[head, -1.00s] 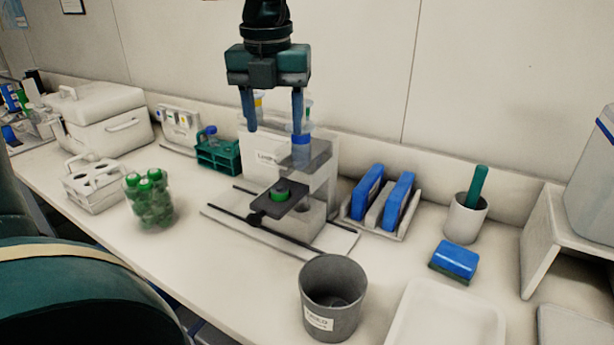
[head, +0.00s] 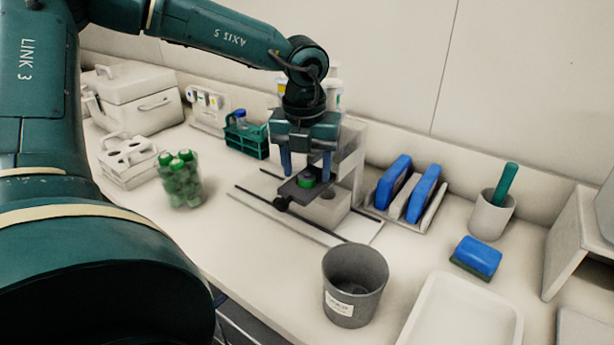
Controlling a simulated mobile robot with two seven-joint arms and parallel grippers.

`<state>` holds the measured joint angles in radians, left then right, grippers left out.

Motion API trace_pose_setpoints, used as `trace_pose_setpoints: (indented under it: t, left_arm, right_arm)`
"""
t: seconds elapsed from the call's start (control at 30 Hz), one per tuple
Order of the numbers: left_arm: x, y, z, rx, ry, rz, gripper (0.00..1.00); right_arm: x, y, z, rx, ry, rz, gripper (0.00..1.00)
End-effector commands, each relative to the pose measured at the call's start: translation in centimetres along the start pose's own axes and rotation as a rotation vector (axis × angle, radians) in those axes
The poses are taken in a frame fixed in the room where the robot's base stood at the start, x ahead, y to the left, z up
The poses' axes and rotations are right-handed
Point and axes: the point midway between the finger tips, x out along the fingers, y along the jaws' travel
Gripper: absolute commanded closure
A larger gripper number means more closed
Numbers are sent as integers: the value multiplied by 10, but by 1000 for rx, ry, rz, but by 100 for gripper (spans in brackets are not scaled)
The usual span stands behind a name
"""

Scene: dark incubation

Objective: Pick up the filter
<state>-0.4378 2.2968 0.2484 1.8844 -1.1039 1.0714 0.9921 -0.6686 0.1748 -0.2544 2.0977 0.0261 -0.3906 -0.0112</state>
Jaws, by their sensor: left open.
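A small green round piece (head: 307,182), which seems to be the filter, sits on the dark plate (head: 293,191) of the white apparatus (head: 350,160). My left gripper (head: 306,168) is open and points down, with its fingers to either side of the green piece in the picture and their tips near the plate's height. I cannot tell whether the fingers touch it. The gripper and arm hide much of the apparatus's upper part. My right gripper is not in view.
A grey bin (head: 354,285) stands in front, with a white tray (head: 465,315) to its right. A glass of green-capped tubes (head: 181,180) is at left. A rack with blue holders (head: 408,192), a white cup (head: 490,215) and a blue sponge (head: 477,256) stand at right.

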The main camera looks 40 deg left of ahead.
Motion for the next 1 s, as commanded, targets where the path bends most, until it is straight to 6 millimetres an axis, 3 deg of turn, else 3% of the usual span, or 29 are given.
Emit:
trace_pose_setpoints:
  t: [0.3,0.87,1.0]
  left_arm:
    - [7,0,0,0,0,-1,46]
    - [6,0,0,0,0,-1,92]
    - [6,0,0,0,0,-1,93]
  right_arm:
    - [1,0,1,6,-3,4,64]
    - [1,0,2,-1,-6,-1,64]
    - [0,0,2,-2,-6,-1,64]
